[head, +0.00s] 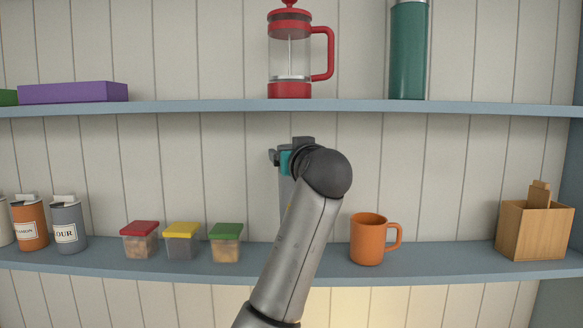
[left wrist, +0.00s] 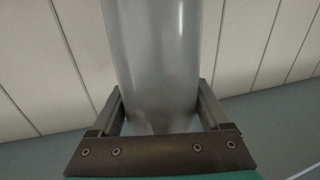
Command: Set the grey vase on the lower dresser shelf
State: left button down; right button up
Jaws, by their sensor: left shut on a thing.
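The grey vase (left wrist: 155,60) fills the middle of the left wrist view as a smooth, pale grey cylinder. My left gripper (left wrist: 158,108) is shut on it, with one finger on each side. In the head view, my left gripper (head: 284,158) is in front of the back wall between the two shelves. A narrow grey strip of the vase (head: 285,195) shows beside my arm. My arm hides most of it, and I cannot tell whether its base touches the lower dresser shelf (head: 450,274). My right gripper is not in view.
An orange mug (head: 367,240) stands right of my arm, and small lidded boxes (head: 226,244) stand left. Canisters (head: 69,228) are far left, a wooden box (head: 535,230) far right. The upper shelf (head: 200,107) holds a red French press (head: 290,88) and green flask (head: 408,55).

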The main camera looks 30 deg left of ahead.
pick_arm(q)
jog(key=shift+f+p, duration=0.4)
jog(key=shift+f, duration=1.15)
jog(key=shift+w+a+f+p, duration=0.1)
jog(key=shift+f+p, duration=0.3)
jog(key=shift+f, duration=0.25)
grip_release()
